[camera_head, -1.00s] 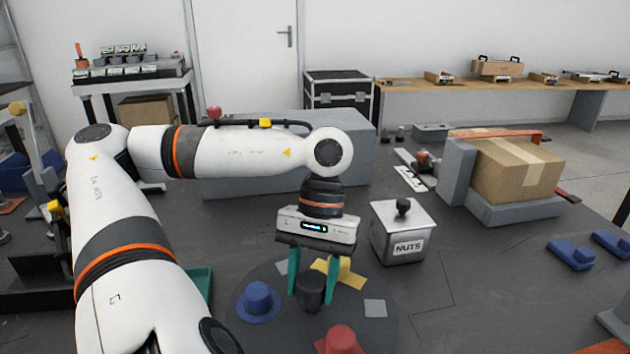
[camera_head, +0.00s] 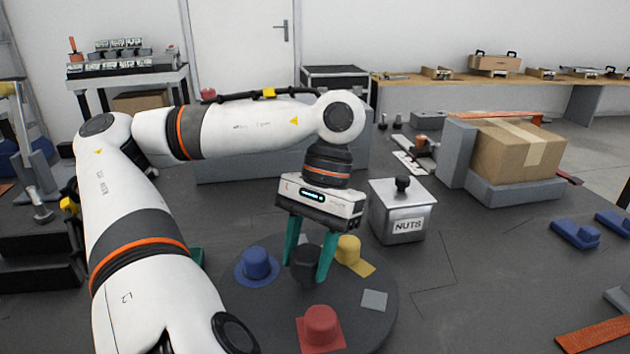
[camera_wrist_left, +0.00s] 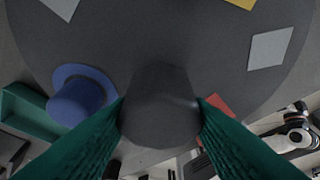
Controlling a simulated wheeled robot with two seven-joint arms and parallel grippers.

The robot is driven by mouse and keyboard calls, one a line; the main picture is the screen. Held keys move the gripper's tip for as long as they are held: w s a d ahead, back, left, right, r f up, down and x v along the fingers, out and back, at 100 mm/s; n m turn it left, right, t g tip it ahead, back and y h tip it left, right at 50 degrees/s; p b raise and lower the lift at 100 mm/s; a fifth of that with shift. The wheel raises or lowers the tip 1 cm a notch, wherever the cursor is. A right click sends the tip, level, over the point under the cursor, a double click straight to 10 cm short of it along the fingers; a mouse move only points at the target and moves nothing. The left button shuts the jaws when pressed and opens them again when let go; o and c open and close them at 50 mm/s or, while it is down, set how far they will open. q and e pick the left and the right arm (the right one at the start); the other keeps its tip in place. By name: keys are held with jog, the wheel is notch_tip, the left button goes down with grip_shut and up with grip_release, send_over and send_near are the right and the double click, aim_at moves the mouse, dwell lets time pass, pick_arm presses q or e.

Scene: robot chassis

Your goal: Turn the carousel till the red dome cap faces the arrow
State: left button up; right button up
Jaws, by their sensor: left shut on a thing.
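The carousel (camera_head: 350,333) is a dark round disc on the table. The red dome cap (camera_head: 321,325) sits on its red square base at the front of the disc. A blue dome cap (camera_head: 257,264) is on the left and a yellow one (camera_head: 349,249) at the back right. My left gripper (camera_head: 307,270) points down, shut on the dark centre knob (camera_head: 306,264), a finger on either side. In the left wrist view, the knob (camera_wrist_left: 160,112) fills the space between the green fingers, and only a red corner shows past the right finger. I cannot make out the arrow. My right gripper is not in view.
A grey square pad (camera_head: 374,300) lies on the disc's right. A metal NUTS box (camera_head: 404,212) stands close behind the disc's right edge. A cardboard box (camera_head: 516,150) rests in a grey holder farther right. The table between the disc and the blue parts (camera_head: 575,234) is clear.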

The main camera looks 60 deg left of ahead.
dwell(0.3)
pick_arm(q)
jog(key=o, duration=1.3)
jog(key=shift+o, duration=0.2)
jog(key=shift+r, duration=0.1)
